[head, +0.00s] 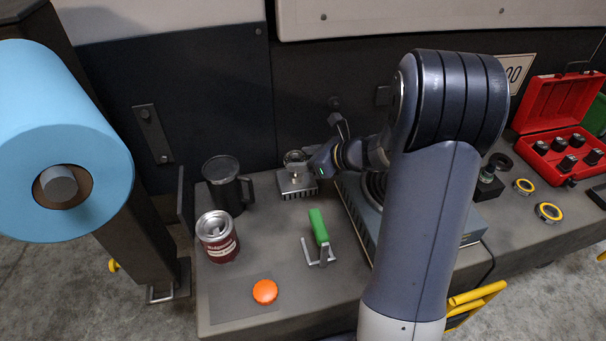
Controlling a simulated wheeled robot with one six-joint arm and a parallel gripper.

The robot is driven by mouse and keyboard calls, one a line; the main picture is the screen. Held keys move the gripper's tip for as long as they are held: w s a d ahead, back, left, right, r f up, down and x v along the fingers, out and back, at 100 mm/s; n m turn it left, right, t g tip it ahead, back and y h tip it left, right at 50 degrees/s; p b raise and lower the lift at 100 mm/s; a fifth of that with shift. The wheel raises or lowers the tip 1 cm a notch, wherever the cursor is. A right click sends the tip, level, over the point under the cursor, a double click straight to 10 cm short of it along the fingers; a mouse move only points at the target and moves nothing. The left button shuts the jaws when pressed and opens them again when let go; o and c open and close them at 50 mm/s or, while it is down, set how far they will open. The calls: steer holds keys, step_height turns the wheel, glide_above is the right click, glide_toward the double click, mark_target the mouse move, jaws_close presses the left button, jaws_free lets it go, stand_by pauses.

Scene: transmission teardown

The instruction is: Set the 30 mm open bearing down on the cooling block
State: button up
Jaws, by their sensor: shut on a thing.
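The cooling block (299,192) is a grey finned metal block near the back of the bench, left of my arm. A small metallic ring, which looks like the 30 mm open bearing (294,156), shows just above the block's top. My gripper (306,166) reaches in from the right and is shut on the bearing at its tip. The fingertips are small and partly merge with the ring and block. I cannot tell whether the bearing touches the block or hangs slightly above it.
A dark mug (228,186), an open can (217,237), a green-handled tool (319,229) and an orange disc (265,291) stand left and front. A grey-blue appliance (353,213) sits partly behind my arm. Yellow-ringed parts (548,212) and a red case (560,104) lie right.

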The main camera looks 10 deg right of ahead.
steer(key=shift+f+b, duration=0.55)
steer(key=shift+f, duration=1.45)
steer(key=shift+f, duration=0.1)
steer(key=o, duration=1.1)
steer(key=shift+f, duration=0.1)
steer(key=shift+r, duration=0.25)
steer(key=p+v, duration=0.2)
steer(key=v, duration=1)
steer(key=shift+f, duration=0.15)
